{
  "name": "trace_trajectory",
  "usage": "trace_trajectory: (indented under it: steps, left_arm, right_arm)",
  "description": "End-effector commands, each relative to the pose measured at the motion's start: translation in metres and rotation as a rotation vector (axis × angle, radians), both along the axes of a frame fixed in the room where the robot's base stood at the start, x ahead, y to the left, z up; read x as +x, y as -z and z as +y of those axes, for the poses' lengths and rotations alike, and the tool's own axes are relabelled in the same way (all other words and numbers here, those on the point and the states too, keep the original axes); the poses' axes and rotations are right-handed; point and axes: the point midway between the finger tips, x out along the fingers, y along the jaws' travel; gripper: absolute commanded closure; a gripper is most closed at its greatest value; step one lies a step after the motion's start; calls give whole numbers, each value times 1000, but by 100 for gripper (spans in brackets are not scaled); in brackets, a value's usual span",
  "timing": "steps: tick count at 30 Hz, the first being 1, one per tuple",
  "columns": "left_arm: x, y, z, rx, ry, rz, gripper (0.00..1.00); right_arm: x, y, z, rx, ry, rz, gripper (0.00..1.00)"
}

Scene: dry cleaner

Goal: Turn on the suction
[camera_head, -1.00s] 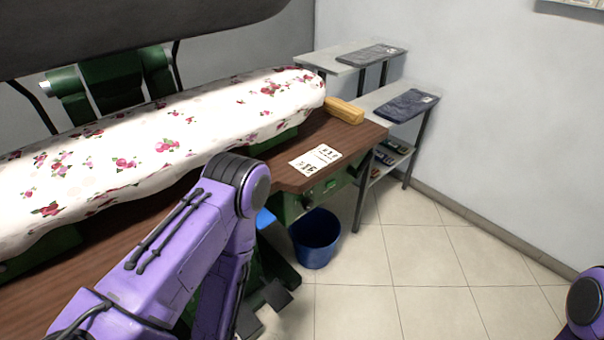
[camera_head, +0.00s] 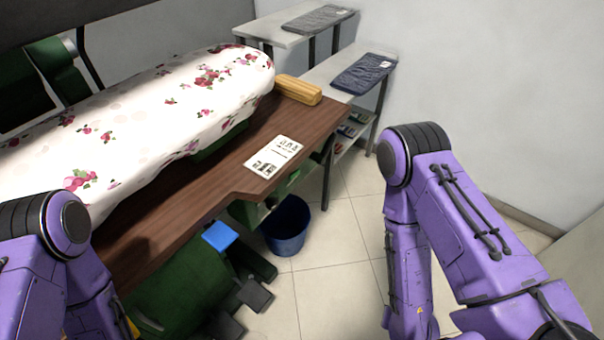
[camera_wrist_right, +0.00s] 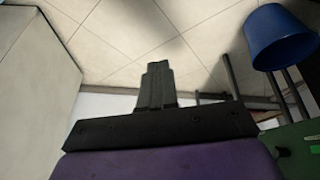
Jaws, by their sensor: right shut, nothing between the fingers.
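The ironing press has a flowered padded board (camera_head: 150,120) over a brown wooden table (camera_head: 225,180). Under the table's right edge a green panel (camera_head: 285,187) shows in part in the head view; its controls are hard to make out. In the right wrist view the green housing (camera_wrist_right: 300,135) is at the lower right, with a dark knob (camera_wrist_right: 283,152) and a bright green part (camera_wrist_right: 313,142) at the picture's edge. My right gripper (camera_wrist_right: 157,70) is shut and empty, apart from the housing, above the floor. My left gripper is out of view.
A blue bucket (camera_head: 286,228) stands on the floor under the table's end; dark pedals (camera_head: 250,295) lie beside the green base (camera_head: 180,290). A paper sheet (camera_head: 273,157) and a yellow block (camera_head: 298,89) lie on the table. Shelves (camera_head: 350,80) stand behind, against the wall.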

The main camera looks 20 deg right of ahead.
Motion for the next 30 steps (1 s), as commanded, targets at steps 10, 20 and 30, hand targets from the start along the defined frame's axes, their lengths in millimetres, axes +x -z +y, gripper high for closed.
trace_trajectory:
  steps: [10,20,30]
  left_arm:
    - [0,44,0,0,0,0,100]
    - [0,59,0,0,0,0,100]
    - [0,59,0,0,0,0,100]
  right_arm:
    - [245,-18,38,671,187,-634,100]
    - [342,-102,42,1150,148,-755,100]
    - [345,-102,44,1151,147,-752,100]
